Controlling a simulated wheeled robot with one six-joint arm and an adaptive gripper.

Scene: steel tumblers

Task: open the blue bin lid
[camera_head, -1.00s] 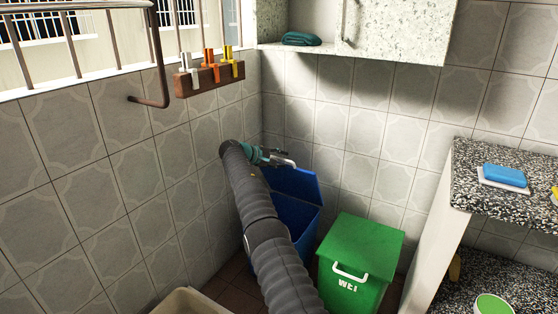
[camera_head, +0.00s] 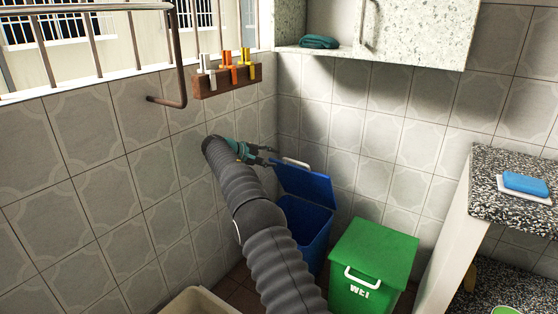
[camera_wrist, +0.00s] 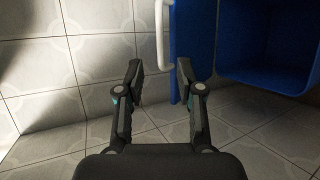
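The blue bin (camera_head: 307,228) stands in the corner, partly hidden by my arm. Its blue lid (camera_head: 306,184) is raised and tilted up, with the bin's opening showing below it. The white handle (camera_head: 295,162) is at the lid's upper edge. My gripper (camera_head: 271,156) is just left of the handle, apart from it. In the wrist view, my gripper (camera_wrist: 159,72) is open, with nothing between its fingertips. The handle (camera_wrist: 160,35), the lid (camera_wrist: 194,45) and the bin (camera_wrist: 265,75) show beyond the fingers.
A green bin (camera_head: 374,262) with a white handle stands right of the blue bin. Tiled walls close the corner behind and left. A speckled counter (camera_head: 490,190) is at the right, a rack of hooks (camera_head: 226,79) on the left wall, and a pale tub (camera_head: 197,301) at the bottom.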

